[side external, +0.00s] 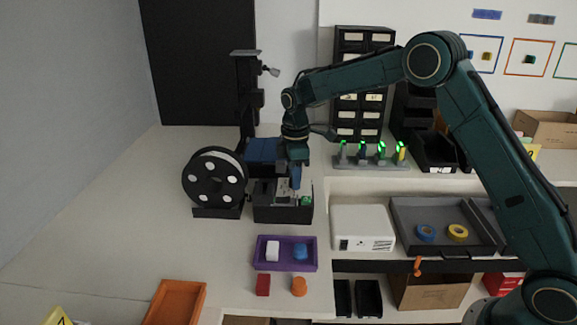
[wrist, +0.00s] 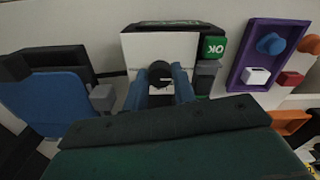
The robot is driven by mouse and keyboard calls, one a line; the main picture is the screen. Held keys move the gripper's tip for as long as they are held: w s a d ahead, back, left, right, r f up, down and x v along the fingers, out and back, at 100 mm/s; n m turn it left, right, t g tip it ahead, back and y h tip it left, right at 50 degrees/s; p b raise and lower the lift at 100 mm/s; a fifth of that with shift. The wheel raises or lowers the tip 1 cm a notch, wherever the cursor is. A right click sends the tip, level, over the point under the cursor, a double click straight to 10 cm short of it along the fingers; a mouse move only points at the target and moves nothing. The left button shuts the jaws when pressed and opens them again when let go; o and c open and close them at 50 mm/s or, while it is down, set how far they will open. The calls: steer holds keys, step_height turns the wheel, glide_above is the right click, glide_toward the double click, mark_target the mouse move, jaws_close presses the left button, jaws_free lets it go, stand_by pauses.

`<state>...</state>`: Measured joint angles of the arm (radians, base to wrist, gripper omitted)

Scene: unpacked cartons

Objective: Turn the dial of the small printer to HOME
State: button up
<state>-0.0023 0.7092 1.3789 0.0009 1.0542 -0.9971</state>
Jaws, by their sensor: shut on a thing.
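The small printer (side external: 268,209) is a dark box with a light top panel, standing on the table left of centre in the side view. The wrist view shows its pale panel (wrist: 137,47) and a green OK button (wrist: 214,46); the button (side external: 306,201) is also at the printer's front right in the side view. A round black dial (wrist: 160,73) sits on the panel. My gripper (wrist: 161,84) points down, its blue fingers on either side of the dial, shut on it. In the side view my gripper (side external: 295,184) covers the dial. No HOME mark is readable.
A large black reel (side external: 215,178) stands close left of the printer. A purple tray (side external: 286,264) with a white and a blue piece lies in front, with red and orange pieces before it. A rack with green lights (side external: 372,164) stands behind right. The left tabletop is clear.

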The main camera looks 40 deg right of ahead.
steer(key=m, duration=1.3)
steer(key=shift+a, duration=0.1)
steer(key=m, duration=0.4)
stand_by(0.4)
steer(key=o, duration=1)
